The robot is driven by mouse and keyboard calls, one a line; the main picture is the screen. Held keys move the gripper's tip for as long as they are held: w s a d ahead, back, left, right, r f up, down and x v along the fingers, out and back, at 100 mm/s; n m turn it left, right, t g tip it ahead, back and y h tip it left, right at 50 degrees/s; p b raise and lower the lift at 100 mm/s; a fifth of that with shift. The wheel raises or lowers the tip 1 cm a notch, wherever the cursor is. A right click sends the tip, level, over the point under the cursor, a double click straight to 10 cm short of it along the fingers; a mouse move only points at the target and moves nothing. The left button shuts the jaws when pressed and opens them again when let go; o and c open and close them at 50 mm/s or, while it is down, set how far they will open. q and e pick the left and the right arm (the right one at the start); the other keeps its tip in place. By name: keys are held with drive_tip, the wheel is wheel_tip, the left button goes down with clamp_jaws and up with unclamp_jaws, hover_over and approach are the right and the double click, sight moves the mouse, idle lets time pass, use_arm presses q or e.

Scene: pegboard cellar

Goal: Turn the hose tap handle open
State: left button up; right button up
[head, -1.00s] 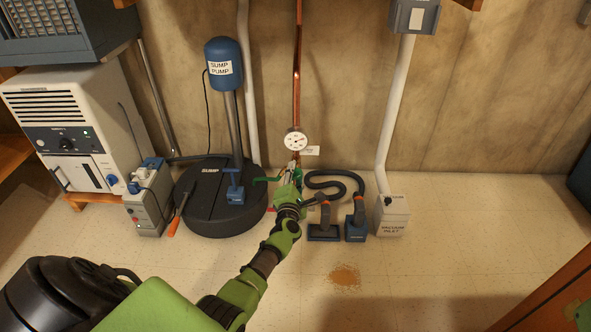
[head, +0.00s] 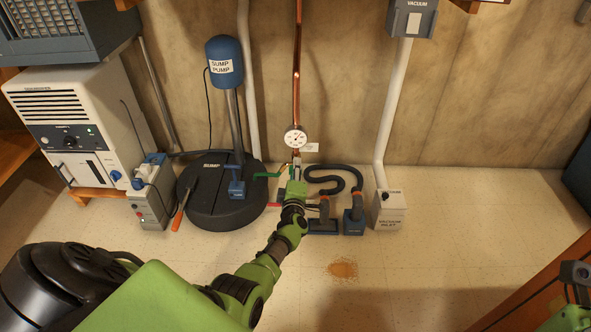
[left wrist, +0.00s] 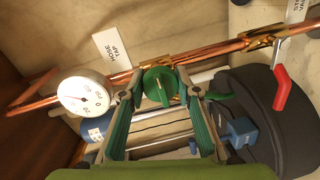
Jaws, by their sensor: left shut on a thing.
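The round green tap handle (left wrist: 160,86) sits on a copper pipe beside a white tag reading HOSE TAP (left wrist: 112,50). My left gripper (head: 296,174) reaches down to the pipe foot; in the left wrist view its fingers (left wrist: 158,92) are closed on either side of the green handle. In the head view the gripper hides most of the handle. My right gripper (head: 575,275) shows at the lower right edge, far from the tap; its jaw state is unclear.
A pressure gauge (head: 295,138) sits on the pipe beside the tap. A red lever (left wrist: 282,88) is on the pipe farther along. The black sump lid (head: 215,215) lies left. A vacuum hose (head: 340,172) and vacuum inlet (head: 389,212) stand right.

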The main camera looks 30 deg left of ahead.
idle(0.4)
use_arm(q)
drive_tip(key=shift+f, duration=0.1)
drive_tip(key=o, duration=1.1)
drive_tip(key=shift+v, duration=3.8)
